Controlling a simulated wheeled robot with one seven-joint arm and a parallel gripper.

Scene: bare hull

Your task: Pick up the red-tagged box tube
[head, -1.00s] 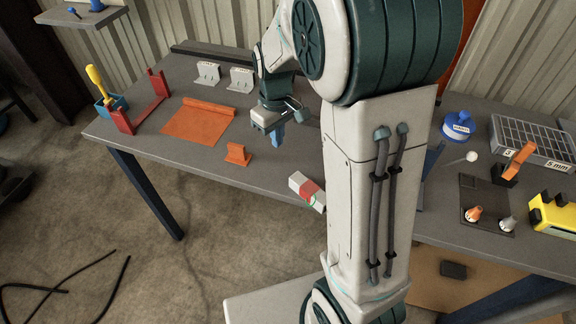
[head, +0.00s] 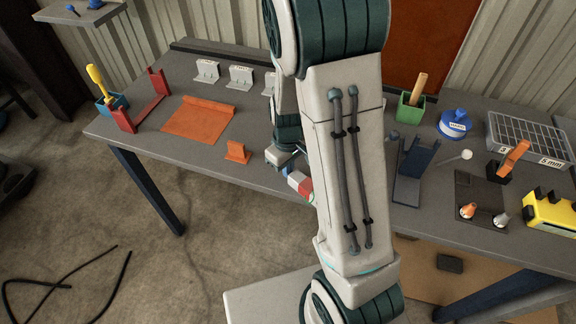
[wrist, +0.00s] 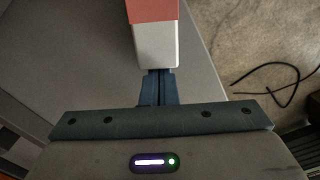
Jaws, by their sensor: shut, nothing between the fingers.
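The red-tagged box tube (head: 302,184) is white with a red band and lies near the front edge of the bench, partly hidden behind my arm in the head view. In the wrist view, its white end (wrist: 155,46) and red band (wrist: 152,10) show just beyond the fingertips. My gripper (wrist: 158,75) is shut and empty, with its blue fingers together at the tube's white end. Whether they touch it I cannot tell.
An orange bracket (head: 238,152) stands left of the tube, with an orange sheet (head: 198,122) behind it. A blue cradle (head: 414,170) and a green holder (head: 410,112) stand right of my arm. The bench front edge is close to the tube.

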